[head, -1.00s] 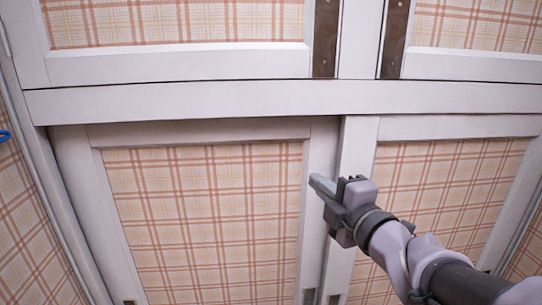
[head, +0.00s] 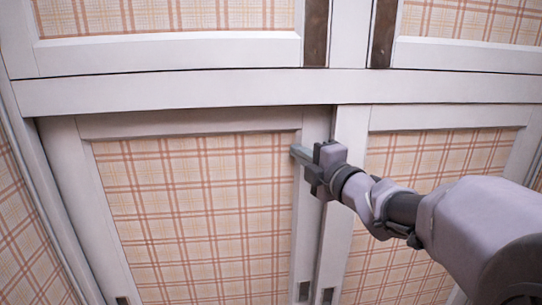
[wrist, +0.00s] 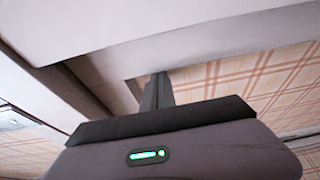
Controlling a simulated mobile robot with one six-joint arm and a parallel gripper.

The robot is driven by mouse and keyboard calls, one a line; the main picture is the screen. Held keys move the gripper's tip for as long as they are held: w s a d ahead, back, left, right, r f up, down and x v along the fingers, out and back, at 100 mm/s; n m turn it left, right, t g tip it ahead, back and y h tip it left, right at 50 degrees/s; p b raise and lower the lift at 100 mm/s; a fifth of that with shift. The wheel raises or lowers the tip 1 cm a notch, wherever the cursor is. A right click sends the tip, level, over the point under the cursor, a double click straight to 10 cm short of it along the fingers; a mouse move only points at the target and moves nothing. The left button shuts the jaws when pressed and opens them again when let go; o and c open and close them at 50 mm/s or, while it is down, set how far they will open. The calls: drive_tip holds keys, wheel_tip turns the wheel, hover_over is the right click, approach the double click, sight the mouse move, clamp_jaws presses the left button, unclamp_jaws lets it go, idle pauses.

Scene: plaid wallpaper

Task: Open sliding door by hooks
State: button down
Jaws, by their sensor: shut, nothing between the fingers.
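The left sliding door (head: 312,225) has a white frame around a plaid panel and stands beside the right sliding door (head: 345,205). Dark recessed pulls show low on the left door's right stile (head: 304,292), on the right door's left stile (head: 327,296) and at the left door's lower left (head: 122,300). My gripper (head: 297,152) is shut and empty, in front of the left door's upper right corner, well above the pulls. Whether it touches the door is unclear. The wrist view shows the closed fingers (wrist: 157,92) near white frame and plaid.
A white crossbar (head: 200,90) runs above the doors. Upper panels with brown metal plates (head: 315,32) sit over it. A plaid side wall (head: 25,215) closes in on the left. My arm crosses in front of the right door.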

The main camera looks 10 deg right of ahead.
drive_tip(key=d, duration=0.5)
drive_tip(key=shift+p, duration=0.4)
